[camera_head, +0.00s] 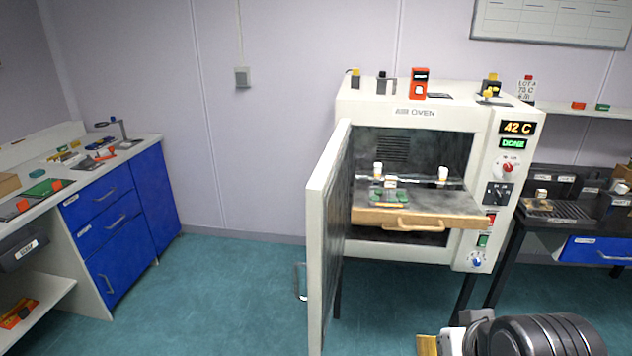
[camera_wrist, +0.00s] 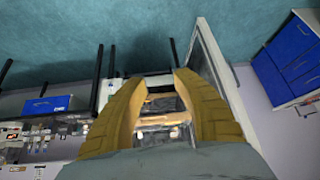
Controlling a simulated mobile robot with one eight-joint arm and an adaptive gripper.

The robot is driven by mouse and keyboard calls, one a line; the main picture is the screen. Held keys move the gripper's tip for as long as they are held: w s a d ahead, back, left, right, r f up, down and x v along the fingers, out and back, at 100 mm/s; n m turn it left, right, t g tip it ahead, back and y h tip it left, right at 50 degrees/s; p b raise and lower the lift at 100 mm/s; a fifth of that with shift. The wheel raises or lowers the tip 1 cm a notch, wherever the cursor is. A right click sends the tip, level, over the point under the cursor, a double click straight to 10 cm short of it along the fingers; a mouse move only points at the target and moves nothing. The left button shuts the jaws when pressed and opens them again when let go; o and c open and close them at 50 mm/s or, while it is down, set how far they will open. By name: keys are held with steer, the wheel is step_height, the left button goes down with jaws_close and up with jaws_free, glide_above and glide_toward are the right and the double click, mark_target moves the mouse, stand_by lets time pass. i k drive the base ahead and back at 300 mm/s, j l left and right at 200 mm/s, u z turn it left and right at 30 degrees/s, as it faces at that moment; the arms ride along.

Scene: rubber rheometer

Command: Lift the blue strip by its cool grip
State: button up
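My gripper (camera_wrist: 159,84) has two ridged yellow fingers, spread apart with nothing visible between them. In the head view, part of a yellow finger (camera_head: 427,345) shows at the bottom edge. The oven (camera_head: 415,112) stands with its door (camera_head: 328,210) swung open to the left. A wooden-fronted shelf (camera_head: 455,219) is pulled out, and a small rack with greenish and dark pieces (camera_head: 377,195) sits on it. I cannot make out the blue strip or its grip for certain. In the wrist view, the shelf's front (camera_wrist: 160,104) appears between the fingers, some distance away.
A red box (camera_head: 419,83) and small items stand on the oven top. A dark bench (camera_head: 560,212) is at the right, blue cabinets (camera_head: 115,235) at the left. The floor between is clear.

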mark_target(377, 168)
steer(key=i+j+u, duration=0.5)
steer(key=j+u, duration=0.2)
steer(key=i+j+u, duration=0.2)
steer(key=u, duration=0.15)
steer(key=i+j+z, duration=0.3)
steer(key=i, duration=0.2)
steer(key=i+j+z, duration=0.3)
steer(key=i+j, duration=0.15)
steer(key=i+l, duration=0.05)
